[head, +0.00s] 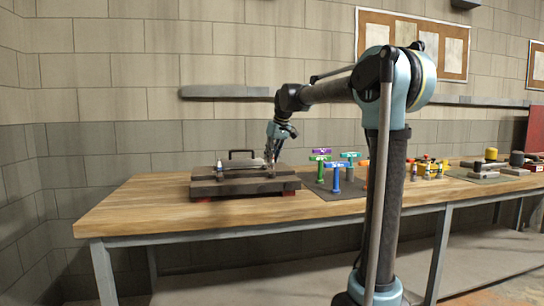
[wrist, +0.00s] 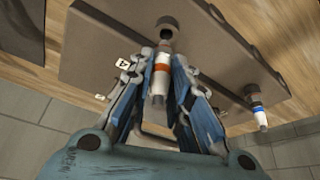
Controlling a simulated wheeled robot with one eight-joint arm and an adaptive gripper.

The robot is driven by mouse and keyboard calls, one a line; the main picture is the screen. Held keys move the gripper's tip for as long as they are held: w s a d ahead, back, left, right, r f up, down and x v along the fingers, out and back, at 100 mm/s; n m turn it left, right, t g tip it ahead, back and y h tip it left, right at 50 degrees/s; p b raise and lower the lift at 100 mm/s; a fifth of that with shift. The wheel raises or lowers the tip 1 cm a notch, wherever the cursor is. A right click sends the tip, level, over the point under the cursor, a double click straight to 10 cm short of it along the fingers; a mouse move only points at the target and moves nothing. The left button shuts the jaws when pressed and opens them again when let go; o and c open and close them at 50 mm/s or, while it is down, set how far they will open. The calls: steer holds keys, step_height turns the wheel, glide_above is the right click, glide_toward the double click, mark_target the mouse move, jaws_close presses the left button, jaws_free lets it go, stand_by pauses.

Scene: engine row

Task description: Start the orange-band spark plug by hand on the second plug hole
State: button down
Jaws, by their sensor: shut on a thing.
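The orange-band spark plug (wrist: 160,66) is white with an orange band and stands between my fingers in the wrist view. My gripper (wrist: 161,85) has blue fingers and is shut on it. The plug's far end is at a dark round plug hole (wrist: 181,28) in the grey engine head (wrist: 120,30); I cannot tell whether its thread is in the hole. In the head view my gripper (head: 271,166) is low over the right part of the engine head (head: 235,183), and the held plug is too small to make out there.
A blue-band plug (wrist: 259,116) sits in another hole on the head. A small tag (wrist: 122,64) lies beside my fingers. Coloured T-handle tools, including a blue one (head: 336,176), stand to the right on a dark mat. The bench (head: 140,208) is clear at left.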

steer(key=shift+f, duration=1.15)
steer(key=shift+m, duration=0.5)
steer(key=c, duration=1.4)
jaws_free()
